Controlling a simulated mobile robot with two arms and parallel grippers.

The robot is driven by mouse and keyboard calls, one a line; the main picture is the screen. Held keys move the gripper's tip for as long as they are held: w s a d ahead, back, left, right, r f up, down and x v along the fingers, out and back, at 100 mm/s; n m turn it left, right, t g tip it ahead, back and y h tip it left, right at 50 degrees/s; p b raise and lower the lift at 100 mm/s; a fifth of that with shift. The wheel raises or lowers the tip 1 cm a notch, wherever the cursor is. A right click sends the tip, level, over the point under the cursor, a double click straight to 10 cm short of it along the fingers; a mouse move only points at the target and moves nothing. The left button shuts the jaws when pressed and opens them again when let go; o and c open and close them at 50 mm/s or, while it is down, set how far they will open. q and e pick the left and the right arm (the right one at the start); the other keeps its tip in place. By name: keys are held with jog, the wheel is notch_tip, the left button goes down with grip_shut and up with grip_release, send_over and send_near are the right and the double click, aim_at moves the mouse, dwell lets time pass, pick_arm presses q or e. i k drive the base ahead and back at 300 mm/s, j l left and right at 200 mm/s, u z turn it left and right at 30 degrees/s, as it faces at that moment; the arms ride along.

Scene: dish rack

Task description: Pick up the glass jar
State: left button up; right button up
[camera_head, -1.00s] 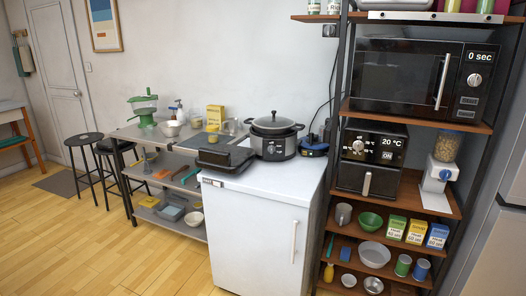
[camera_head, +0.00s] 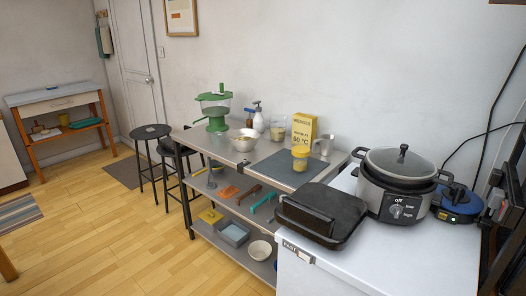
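A small jar (camera_head: 300,158) with yellow contents or a yellow lid stands upright on a grey mat on the metal table, in front of a yellow box. A clear glass container (camera_head: 278,128) stands farther back, beside a white pump bottle. I cannot tell for certain which of the two is the glass jar. Neither of my grippers is in view.
A slow cooker (camera_head: 398,182) and a black lidded pan (camera_head: 322,213) stand on the white cabinet at right. Wooden floor (camera_head: 130,230) is clear at left.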

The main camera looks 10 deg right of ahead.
aim_at(299, 165)
jog(key=i+j+z, duration=0.25)
jog(key=i, duration=0.35)
jog(key=i+j+z, duration=0.2)
jog(key=i+j, duration=0.15)
jog(key=i, duration=0.2)
